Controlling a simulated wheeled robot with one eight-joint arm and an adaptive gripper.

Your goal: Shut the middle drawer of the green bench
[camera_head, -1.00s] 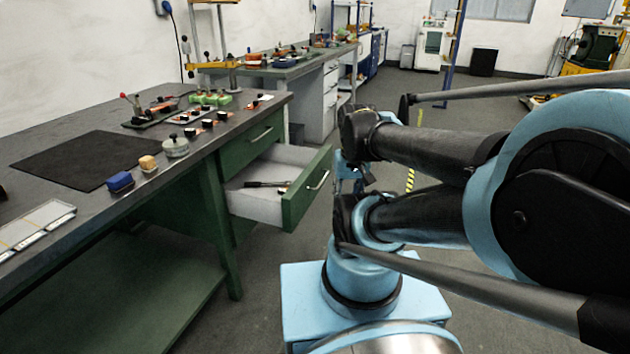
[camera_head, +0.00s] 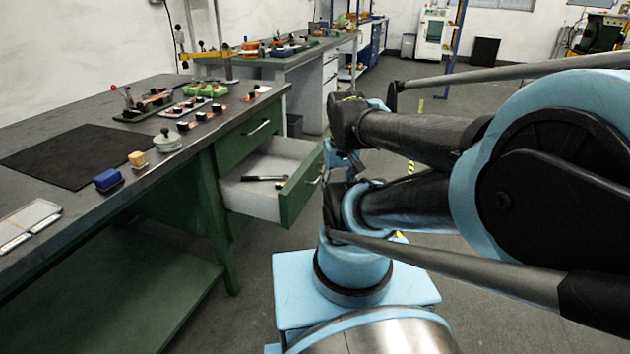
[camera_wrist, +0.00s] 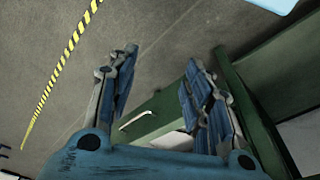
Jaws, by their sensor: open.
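The green bench (camera_head: 175,190) stands at left in the head view with a dark top. Its middle drawer (camera_head: 299,188) is pulled out, with a green front, a bar handle and a pale inside holding a dark tool (camera_head: 263,178). The closed top drawer (camera_head: 246,138) is above it. In the wrist view the green drawer front (camera_wrist: 158,117) and its light handle (camera_wrist: 135,120) lie between and beyond my fingers. My gripper (camera_wrist: 160,85) is open and empty. In the head view my gripper (camera_head: 337,160) is close beside the drawer front, partly hidden by my arm; contact cannot be told.
The bench top holds a black mat (camera_head: 75,156), a blue block (camera_head: 108,180), a wooden block (camera_head: 138,159) and a round metal pot (camera_head: 167,140). A second bench (camera_head: 290,68) stands behind. Yellow-black floor tape (camera_wrist: 60,70) crosses clear floor.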

